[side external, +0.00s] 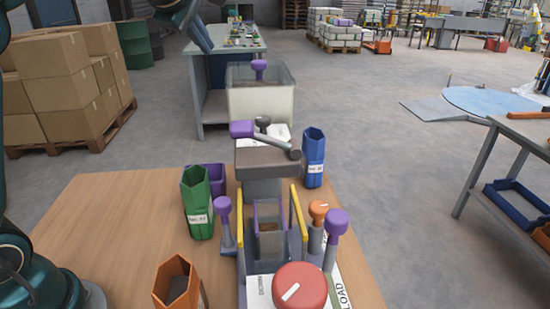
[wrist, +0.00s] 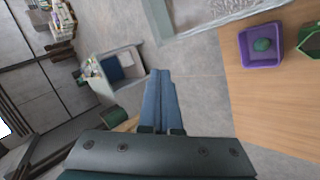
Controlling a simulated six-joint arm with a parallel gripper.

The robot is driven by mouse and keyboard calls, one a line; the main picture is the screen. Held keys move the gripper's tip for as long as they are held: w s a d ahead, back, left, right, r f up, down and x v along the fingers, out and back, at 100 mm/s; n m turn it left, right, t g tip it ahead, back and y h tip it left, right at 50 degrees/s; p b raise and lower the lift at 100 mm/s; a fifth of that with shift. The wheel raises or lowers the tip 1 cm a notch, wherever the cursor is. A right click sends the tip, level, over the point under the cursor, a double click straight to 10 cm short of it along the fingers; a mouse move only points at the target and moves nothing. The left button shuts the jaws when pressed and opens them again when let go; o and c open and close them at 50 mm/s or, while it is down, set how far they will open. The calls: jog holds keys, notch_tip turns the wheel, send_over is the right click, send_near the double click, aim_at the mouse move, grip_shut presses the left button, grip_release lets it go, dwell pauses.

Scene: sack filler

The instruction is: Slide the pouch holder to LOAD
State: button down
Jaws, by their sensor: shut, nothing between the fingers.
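The sack filler (side external: 268,168) stands on the wooden table in the side external view. A purple-edged frame (side external: 256,218), perhaps the pouch holder, sits low between two yellow rails. The word LOAD is on a white label (side external: 342,296) at the machine's front right. Purple knobs stand on posts left (side external: 223,206) and right (side external: 337,222); which one belongs to the holder I cannot tell. My gripper (side external: 208,48) is at the upper left, well above and behind the machine, touching nothing. In the wrist view its blue fingers (wrist: 160,78) are together and empty.
Green (side external: 197,203), blue (side external: 314,158) and orange (side external: 177,284) bins stand around the machine. A purple bin (wrist: 261,46) holds a green item. A clear-walled hopper (side external: 262,95) rises behind. A large red button (side external: 299,288) and an orange knob (side external: 318,209) are at the front.

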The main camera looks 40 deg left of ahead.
jog(key=s+d+f+m+g+h, duration=0.1)
jog(key=s+d+f+g+h, duration=0.15)
jog(key=f, duration=0.25)
jog(key=s+d+f+m+g+h, duration=0.1)
jog(key=s+f+m+g, duration=0.15)
jog(key=f, duration=0.35)
jog(key=m+g+h, duration=0.3)
jog(key=g+h, duration=0.2)
send_near(216, 204)
notch_tip(216, 204, down, 3)
jog(key=w+a, duration=0.2)
jog(key=x, duration=0.9)
jog(key=shift+s+a+f, duration=0.1)
jog(key=shift+a+f, duration=0.05)
jog(key=shift+f, duration=0.15)
jog(key=s+d, duration=0.6)
